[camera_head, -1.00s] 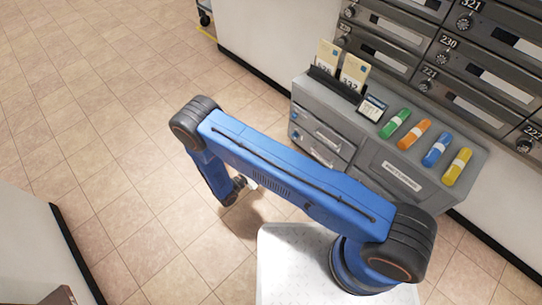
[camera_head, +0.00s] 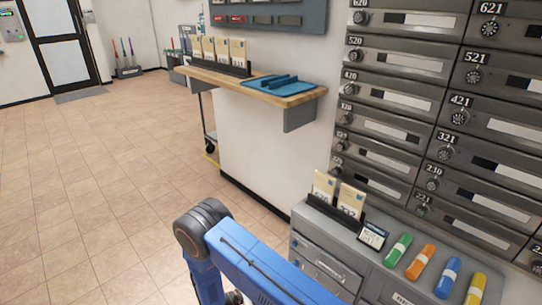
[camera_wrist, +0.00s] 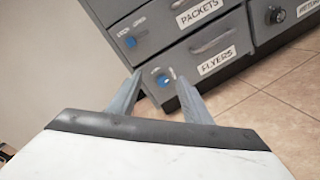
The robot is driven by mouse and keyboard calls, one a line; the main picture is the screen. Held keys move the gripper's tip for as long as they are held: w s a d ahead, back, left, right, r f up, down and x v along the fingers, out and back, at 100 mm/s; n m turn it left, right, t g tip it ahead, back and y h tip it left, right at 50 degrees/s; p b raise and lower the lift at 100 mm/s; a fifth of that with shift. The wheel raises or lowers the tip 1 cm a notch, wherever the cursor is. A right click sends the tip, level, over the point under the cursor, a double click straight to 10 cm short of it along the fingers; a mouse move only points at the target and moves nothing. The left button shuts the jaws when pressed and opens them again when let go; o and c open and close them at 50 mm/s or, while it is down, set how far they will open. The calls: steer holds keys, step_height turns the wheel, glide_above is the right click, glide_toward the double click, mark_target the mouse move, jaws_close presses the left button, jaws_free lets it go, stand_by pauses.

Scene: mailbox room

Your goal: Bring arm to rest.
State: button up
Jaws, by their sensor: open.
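My blue arm (camera_head: 250,262) shows at the bottom of the head view, bent at a dark elbow joint, beside the grey cabinet (camera_head: 322,262). In the wrist view my gripper (camera_wrist: 157,78) is open, its two grey fingers apart with nothing between them. Beyond the fingers are the cabinet drawers, labelled PACKETS (camera_wrist: 200,12) and FLYERS (camera_wrist: 217,61), both shut, each with a blue round lock. The gripper itself is hidden in the head view.
Green (camera_head: 398,250), orange (camera_head: 420,262), blue (camera_head: 448,277) and yellow (camera_head: 475,290) rolls lie on the cabinet top beside envelopes (camera_head: 337,195). Numbered mailboxes (camera_head: 405,95) fill the wall. A wooden shelf (camera_head: 300,97) holds a blue tray (camera_head: 275,84). Open tiled floor (camera_head: 90,200) lies left.

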steer(key=s+d+r+m+g+y, duration=0.1)
steer(key=d+r+m+g, duration=0.4)
steer(key=r, duration=0.6)
steer(key=s+d+r+m+g+y, duration=0.1)
steer(key=d+r+m+g+y, duration=0.1)
steer(key=d+r, duration=0.8)
steer(key=s+d+r+m+g+y, duration=0.1)
steer(key=d+r+m+g, duration=0.25)
steer(key=r, duration=0.95)
steer(key=s+d+r+m+y, duration=0.4)
steer(key=s+d+r+y, duration=0.2)
steer(key=s+d+r, duration=0.45)
steer(key=s+r+m+t+y, duration=0.1)
steer(key=s+r+t+y, duration=0.1)
steer(key=s+r, duration=0.2)
steer(key=s+r+m+t+y, duration=0.2)
steer(key=s+r+t, duration=0.1)
steer(key=s, duration=0.7)
steer(key=shift+s+d+r, duration=0.35)
steer(key=shift+s+r, duration=0.05)
steer(key=shift+r, duration=0.4)
